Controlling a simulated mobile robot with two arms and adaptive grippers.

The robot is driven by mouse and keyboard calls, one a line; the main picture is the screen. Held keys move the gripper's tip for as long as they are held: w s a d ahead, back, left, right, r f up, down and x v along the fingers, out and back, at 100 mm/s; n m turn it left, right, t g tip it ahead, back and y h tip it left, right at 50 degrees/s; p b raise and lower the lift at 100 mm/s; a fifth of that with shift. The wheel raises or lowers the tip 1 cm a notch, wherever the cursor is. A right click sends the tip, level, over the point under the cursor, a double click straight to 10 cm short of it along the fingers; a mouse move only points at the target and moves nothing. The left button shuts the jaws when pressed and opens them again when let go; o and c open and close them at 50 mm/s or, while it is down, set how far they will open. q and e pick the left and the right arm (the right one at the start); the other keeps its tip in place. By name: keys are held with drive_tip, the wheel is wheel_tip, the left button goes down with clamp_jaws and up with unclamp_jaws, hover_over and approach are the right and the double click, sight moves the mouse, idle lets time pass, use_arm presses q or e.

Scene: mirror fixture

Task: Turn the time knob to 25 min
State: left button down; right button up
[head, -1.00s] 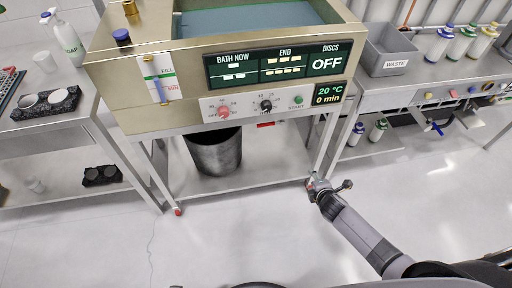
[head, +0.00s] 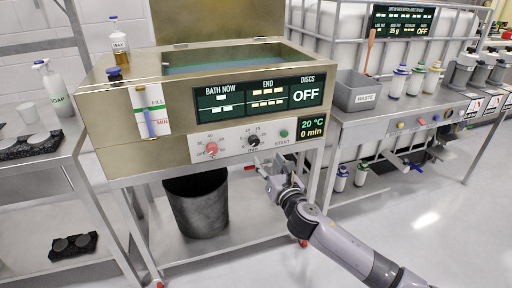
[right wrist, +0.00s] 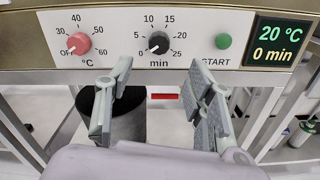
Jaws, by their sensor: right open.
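The time knob (head: 253,140) is the black knob on the white control strip of the bath. In the right wrist view the time knob (right wrist: 158,43) sits in a dial marked 0 to 25 min, its pointer toward the lower left near 0. My right gripper (head: 268,165) is just below and in front of the strip. Its two fingers stand apart with nothing between them in the right wrist view (right wrist: 163,90), below the knob and not touching it. The display (right wrist: 272,42) reads 20 °C and 0 min. My left gripper is not in view.
The red temperature knob (right wrist: 78,43) is left of the time knob, pointing at OFF. The green START button (right wrist: 223,41) is to its right. A dark bin (head: 198,203) stands under the bath.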

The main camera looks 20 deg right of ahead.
sight(255, 142)
drive_tip(key=w+b, duration=0.1)
drive_tip(key=w, duration=0.4)
drive_tip(key=w+b, duration=0.1)
drive_tip(key=w, duration=0.4)
drive_tip(key=shift+a+f, duration=0.15)
drive_tip(key=shift+a, duration=0.05)
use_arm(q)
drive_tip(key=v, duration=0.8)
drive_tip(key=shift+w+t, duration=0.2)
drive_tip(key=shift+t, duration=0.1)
use_arm(e)
drive_tip(key=shift+w, duration=0.65)
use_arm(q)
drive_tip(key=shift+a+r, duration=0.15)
use_arm(e)
drive_tip(key=c, duration=1.2)
drive_tip(key=shift+o, duration=0.2)
